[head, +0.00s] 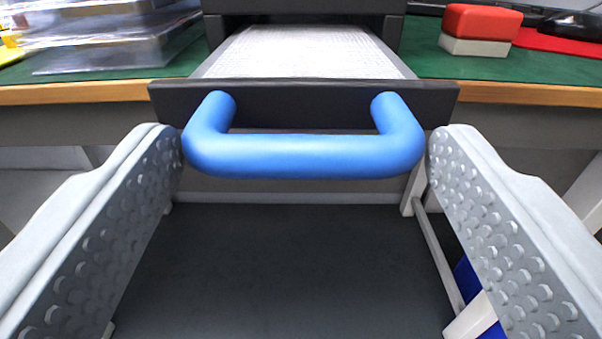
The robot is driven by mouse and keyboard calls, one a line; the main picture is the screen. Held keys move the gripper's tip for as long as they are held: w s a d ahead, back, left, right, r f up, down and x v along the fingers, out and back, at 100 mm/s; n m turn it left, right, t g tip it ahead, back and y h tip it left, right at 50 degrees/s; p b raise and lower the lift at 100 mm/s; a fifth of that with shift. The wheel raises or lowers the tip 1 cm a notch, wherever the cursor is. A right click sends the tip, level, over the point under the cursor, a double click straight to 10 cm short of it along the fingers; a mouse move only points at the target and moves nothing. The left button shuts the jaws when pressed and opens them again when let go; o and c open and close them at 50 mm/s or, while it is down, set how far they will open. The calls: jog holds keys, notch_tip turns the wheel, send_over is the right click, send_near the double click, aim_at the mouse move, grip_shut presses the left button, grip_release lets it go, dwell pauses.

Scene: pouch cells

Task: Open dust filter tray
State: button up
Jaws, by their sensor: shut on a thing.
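The dust filter tray (168,103) sticks out of a dark housing (213,33) toward me, past the table's front edge. A white meshed filter (310,50) lies in it. On its dark front panel is a blue U-shaped handle (303,156). My gripper (304,150) has one grey, dimpled finger on each side of the handle. The fingertips press against the handle's left and right ends, so it is shut across the handle's width.
The green-topped table (432,62) has a wooden front edge (530,94). Clear plastic-wrapped stacks (110,40) stand at the left. A red and white block (478,30) sits at the right, near a red mat (560,42). Below the handle is a dark floor or shelf surface (285,260).

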jog(key=shift+s+d, duration=0.1)
jog(key=shift+s, duration=0.75)
jog(key=o, duration=1.1)
jog(key=shift+d, duration=0.1)
jog(key=s, duration=1.7)
jog(key=shift+s+d, duration=0.2)
jog(key=shift+d, duration=0.05)
